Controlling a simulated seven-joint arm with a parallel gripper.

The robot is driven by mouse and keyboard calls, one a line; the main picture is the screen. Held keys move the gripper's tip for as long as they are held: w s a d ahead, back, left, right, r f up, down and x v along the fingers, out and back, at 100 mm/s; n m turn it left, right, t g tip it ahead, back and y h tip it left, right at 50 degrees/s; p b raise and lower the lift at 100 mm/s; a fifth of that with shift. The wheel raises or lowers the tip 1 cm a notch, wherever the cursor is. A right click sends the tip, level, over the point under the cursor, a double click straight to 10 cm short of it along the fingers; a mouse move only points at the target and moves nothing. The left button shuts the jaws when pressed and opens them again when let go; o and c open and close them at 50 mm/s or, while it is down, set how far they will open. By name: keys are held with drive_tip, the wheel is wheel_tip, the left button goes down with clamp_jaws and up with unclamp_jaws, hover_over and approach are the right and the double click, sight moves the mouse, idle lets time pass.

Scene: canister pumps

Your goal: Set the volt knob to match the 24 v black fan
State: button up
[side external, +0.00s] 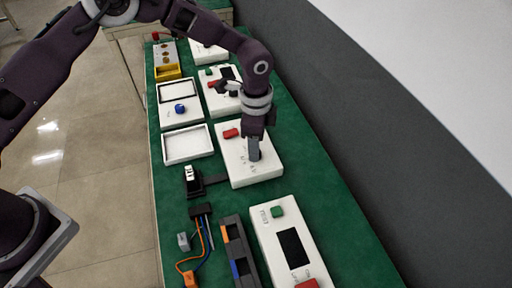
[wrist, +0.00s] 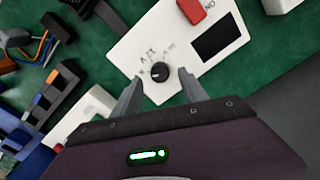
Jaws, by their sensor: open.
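A round black knob (wrist: 160,72) with a small white mark sits on a white panel box (side external: 262,172). Printed marks surround it, too small to read surely. My gripper (wrist: 161,80) is open, with one finger on each side of the knob; I cannot tell whether they touch it. In the side view my gripper (side external: 254,150) points down at this box and hides the knob. The box also has a red button (wrist: 191,11) and a dark display (wrist: 217,38). I cannot pick out the 24 V black fan surely; a black piece with a white top (side external: 192,182) stands left of the box.
A black connector with orange and blue wires (side external: 201,212) lies near the front left. A dark block strip (side external: 239,250) and another white box with a green button (side external: 278,211) are in front. More white boxes and an empty white tray (side external: 188,145) stand behind on the green table.

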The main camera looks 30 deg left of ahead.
drive_tip(key=shift+f, duration=1.25)
clamp_jaws()
drive_tip(key=shift+m, duration=0.3)
drive_tip(key=m, duration=0.5)
drive_tip(key=shift+a+m, duration=0.1)
drive_tip(key=shift+m, duration=0.3)
drive_tip(key=m, duration=1.1)
drive_tip(key=shift+m, duration=0.4)
drive_tip(key=m, duration=0.5)
drive_tip(key=shift+a+m, duration=0.1)
drive_tip(key=shift+m, duration=0.2)
